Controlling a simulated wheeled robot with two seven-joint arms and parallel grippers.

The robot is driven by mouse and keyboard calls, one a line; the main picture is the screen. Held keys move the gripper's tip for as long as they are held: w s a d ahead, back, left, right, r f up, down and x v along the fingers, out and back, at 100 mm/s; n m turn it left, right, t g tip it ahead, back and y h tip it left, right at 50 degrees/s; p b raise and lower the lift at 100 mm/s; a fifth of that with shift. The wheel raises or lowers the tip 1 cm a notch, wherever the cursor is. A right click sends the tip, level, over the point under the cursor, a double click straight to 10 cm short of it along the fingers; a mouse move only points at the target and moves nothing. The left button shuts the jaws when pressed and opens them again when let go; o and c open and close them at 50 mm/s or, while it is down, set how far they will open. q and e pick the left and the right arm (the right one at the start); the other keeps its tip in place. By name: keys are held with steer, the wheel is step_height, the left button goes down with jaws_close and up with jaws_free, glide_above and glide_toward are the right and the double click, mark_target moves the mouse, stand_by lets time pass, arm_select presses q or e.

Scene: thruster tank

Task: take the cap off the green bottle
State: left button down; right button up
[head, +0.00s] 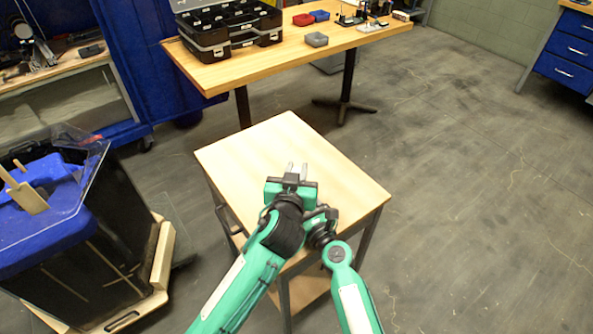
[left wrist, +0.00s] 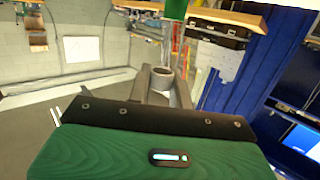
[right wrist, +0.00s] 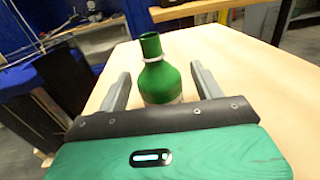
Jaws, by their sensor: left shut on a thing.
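The green bottle (right wrist: 160,78) shows in the right wrist view with a white ring at its neck and a bare, open mouth. It stands between the fingers of my right gripper (right wrist: 160,75), with gaps on both sides. A grey cap (left wrist: 162,79) sits between the fingers of my left gripper (left wrist: 160,85), which is shut on it. Part of the green bottle (left wrist: 176,9) shows at the top of the left wrist view, apart from the cap. In the head view my left gripper (head: 297,168) is over the small table; the bottle is hidden there.
The small wooden table (head: 240,155) has a bare top around my grippers. A long workbench (head: 240,68) behind it holds a black toolbox (head: 225,25) and red and blue bins (head: 312,17). A black and blue tank (head: 85,250) stands at the left. Floor is clear at the right.

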steer(key=v, duration=1)
steer(key=shift+s+d+f+b, duration=0.1)
steer(key=shift+s+d+b, duration=0.1)
steer(key=shift+s+b, duration=0.15)
steer(key=shift+s+d, duration=0.3)
steer(key=shift+s, duration=0.25)
